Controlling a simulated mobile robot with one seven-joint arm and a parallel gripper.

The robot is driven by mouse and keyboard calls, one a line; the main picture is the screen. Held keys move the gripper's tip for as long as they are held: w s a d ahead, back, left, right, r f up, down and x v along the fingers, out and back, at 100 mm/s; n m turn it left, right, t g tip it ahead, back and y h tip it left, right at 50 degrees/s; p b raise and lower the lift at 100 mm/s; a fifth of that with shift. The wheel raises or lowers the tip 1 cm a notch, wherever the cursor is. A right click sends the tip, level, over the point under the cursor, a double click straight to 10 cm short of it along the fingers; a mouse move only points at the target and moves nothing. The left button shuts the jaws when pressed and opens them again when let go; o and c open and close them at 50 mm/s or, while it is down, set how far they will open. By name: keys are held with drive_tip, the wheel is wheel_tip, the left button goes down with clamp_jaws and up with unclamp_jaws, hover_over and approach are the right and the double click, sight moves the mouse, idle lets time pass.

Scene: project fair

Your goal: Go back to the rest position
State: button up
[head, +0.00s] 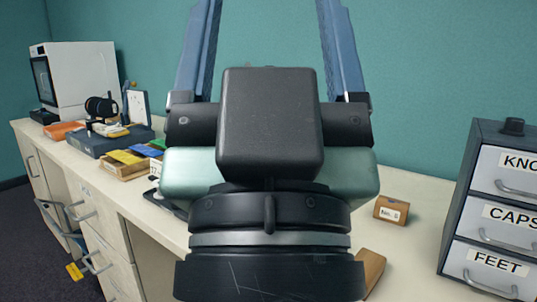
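My gripper (266,45) fills the middle of the head view, seen from behind. Its two blue fingers point up, wide apart at the sides, and their tips run out of the top of the picture. Only the teal wall shows between the fingers, so the gripper looks open and empty. My gripper body and wrist hide the middle of the long counter (420,225).
A grey drawer unit (458,195) labelled KNO, CAPS and FEET stands at right. A small brown box (391,209) lies near it. At left are a white machine (82,80), a dark blue box (105,142) and an orange tray (63,131). One counter drawer (62,220) stands open.

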wheel_tip(320, 180, up, 27)
drive_tip(key=p, duration=2.4)
